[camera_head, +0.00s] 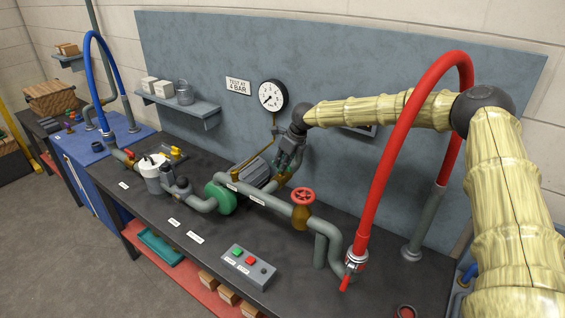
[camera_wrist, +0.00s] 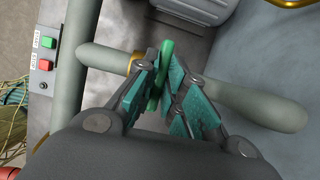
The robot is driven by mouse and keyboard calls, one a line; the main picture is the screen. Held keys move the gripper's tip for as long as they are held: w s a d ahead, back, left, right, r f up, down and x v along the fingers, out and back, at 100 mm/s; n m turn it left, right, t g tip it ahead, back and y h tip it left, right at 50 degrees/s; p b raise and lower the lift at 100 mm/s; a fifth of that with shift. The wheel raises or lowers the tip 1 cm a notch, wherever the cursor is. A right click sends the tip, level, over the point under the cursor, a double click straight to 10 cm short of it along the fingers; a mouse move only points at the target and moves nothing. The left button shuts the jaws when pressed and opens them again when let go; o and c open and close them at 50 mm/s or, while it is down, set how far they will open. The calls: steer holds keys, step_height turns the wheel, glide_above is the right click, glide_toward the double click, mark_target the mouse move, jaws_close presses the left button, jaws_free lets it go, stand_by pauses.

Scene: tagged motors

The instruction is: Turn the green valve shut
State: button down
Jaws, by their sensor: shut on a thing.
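The green valve's handle (camera_wrist: 166,55) shows in the wrist view as a thin green bar between my fingers. It sits on a grey pipe (camera_wrist: 104,57) with a brass collar. My gripper (camera_wrist: 165,80) is shut on this handle, with a teal pad on each side of it. In the head view my gripper (camera_head: 287,162) reaches down behind the green pump, below the gauge. The handle is hidden behind my fingers there, so its angle to the pipe is hard to tell.
A red handwheel (camera_head: 304,196) stands on the front pipe, and a tall red hose (camera_head: 399,135) arches near my arm. A pressure gauge (camera_head: 271,95) hangs on the back panel. A button box (camera_head: 247,266) and a green pump (camera_head: 221,198) are on the bench.

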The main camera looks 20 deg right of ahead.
steer(key=c, duration=1.5)
jaws_free()
steer(key=shift+s+f, duration=0.1)
steer(key=shift+f, duration=0.1)
steer(key=shift+d, duration=0.1)
steer(key=shift+r, duration=0.1)
steer(key=v, duration=1.1)
steer(key=shift+d+r, duration=0.15)
steer(key=shift+r, duration=0.25)
steer(key=shift+f, duration=0.1)
